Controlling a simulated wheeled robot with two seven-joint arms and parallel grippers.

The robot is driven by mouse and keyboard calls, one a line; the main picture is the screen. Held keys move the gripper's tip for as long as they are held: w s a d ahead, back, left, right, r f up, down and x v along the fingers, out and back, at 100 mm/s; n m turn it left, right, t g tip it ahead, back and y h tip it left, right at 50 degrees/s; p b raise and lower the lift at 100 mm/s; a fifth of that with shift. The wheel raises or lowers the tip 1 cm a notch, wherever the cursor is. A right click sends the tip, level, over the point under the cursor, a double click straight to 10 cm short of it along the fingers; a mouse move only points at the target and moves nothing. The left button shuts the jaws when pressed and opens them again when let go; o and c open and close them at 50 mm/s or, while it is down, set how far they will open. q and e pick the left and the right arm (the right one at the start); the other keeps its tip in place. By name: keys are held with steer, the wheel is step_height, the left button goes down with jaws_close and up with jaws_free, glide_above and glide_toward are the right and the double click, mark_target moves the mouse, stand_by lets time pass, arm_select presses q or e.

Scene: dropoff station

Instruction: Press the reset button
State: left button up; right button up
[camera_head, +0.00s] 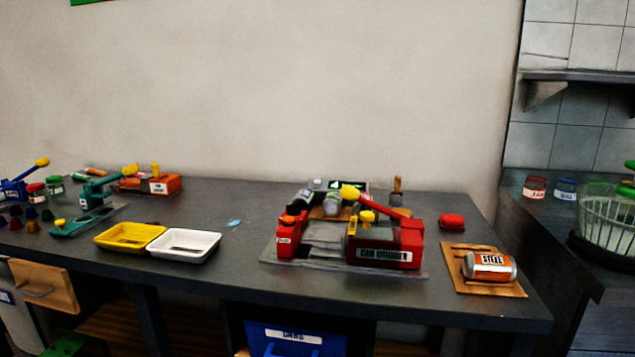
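A red can crusher (411,238) labelled "CAN CRUSHER" stands on a grey base plate on the table. Its lever slants up to the left and ends in a yellow knob (350,192). A smaller yellow knob (367,216) sits on the crusher's right part. A red block (287,241) with a small label stands at the base's left end. A red object (452,221) lies right of the crusher. I cannot tell which part is the reset button. Neither of my grippers is in view.
A can labelled "STEEL" (489,265) lies on a wooden board (468,289) at the right. A yellow tray (128,246) and a white tray (187,258) sit left of the crusher. Tools and jars crowd the far left. A blue bin (284,343) is under the table.

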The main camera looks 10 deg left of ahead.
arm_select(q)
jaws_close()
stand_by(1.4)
